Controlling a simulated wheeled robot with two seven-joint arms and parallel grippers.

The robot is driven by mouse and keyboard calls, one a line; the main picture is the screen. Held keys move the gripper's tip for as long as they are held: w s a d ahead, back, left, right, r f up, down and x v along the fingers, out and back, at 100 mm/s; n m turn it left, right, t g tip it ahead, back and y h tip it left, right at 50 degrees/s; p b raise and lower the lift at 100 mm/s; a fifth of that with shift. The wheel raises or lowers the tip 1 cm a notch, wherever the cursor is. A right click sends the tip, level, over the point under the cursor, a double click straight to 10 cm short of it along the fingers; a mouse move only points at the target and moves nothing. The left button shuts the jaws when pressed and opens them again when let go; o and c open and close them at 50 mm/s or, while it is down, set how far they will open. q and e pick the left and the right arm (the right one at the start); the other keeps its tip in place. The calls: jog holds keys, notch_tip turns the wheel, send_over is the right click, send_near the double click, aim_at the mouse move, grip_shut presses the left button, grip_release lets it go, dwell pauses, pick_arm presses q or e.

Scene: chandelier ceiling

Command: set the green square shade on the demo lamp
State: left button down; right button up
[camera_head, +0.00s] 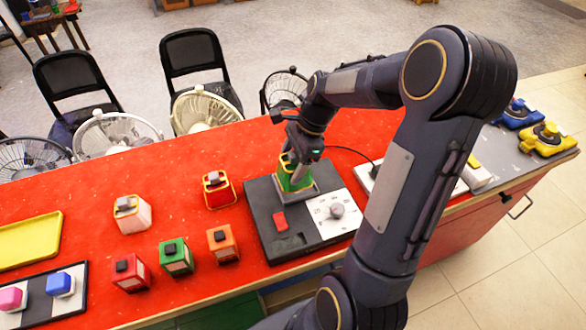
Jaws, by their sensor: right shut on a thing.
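The green square shade (288,181), with yellow edges, is over a pale square mount on the dark demo lamp base (264,209). My right gripper (296,160) comes down from above and is shut on the shade, hiding part of its top. The shade looks upright, but I cannot tell whether it rests on the mount or is held just above it. The base carries a red switch (280,221) and a white panel with a grey dial (336,211). My left gripper is not in view.
Left of the base stand an open red frame (230,193), a white block (134,219), and orange (222,249), green (177,263) and red (129,280) blocks. A yellow tray (27,241) lies far left. Several fans and black chairs are behind the red table. My right arm covers the table's right part.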

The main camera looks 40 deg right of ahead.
jog(key=shift+w+d+f, duration=0.2)
jog(key=shift+d+f, duration=0.1)
jog(key=shift+f, duration=0.15)
jog(key=shift+w+d+f, duration=0.1)
jog(key=shift+f, duration=1.6)
jog(key=shift+f, duration=0.1)
jog(key=o, duration=1)
